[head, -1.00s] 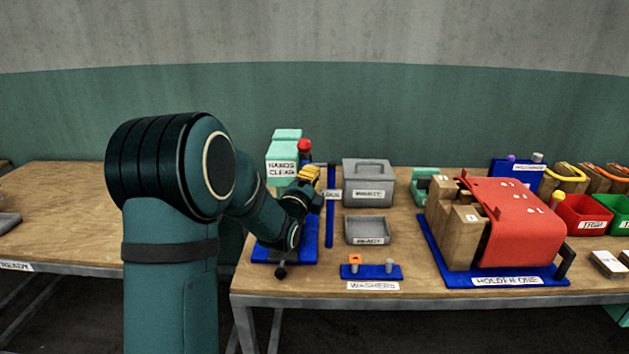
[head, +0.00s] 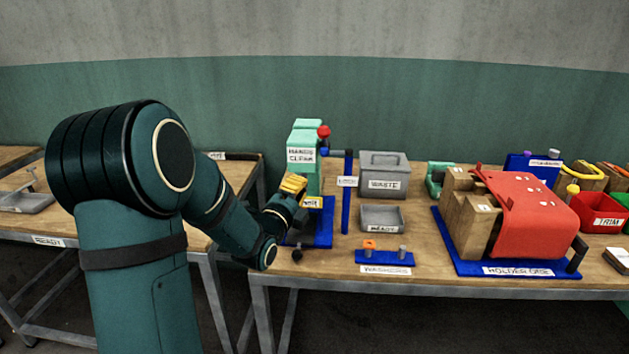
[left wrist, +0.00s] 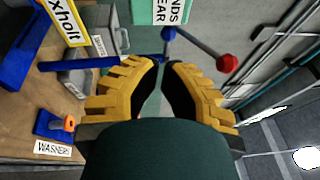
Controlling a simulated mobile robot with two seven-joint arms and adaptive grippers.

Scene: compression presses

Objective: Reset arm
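My left gripper (head: 296,180) is in front of the mint-green press (head: 302,157), over its left side. Its yellow fingers show in the left wrist view (left wrist: 161,66), with a narrow empty gap between the dark pads. I see nothing held. The press carries a "hands clear" sign and stands on a blue base (head: 322,236). Its lever ends in a red ball (head: 323,131), which stands up at the press's right. The ball shows apart from the fingers in the left wrist view (left wrist: 227,62). My forearm and gripper hide part of the press base. My right gripper is not in view.
A red-covered holder (head: 525,220) stands farther right. Another table (head: 35,218) lies left, beyond a gap.

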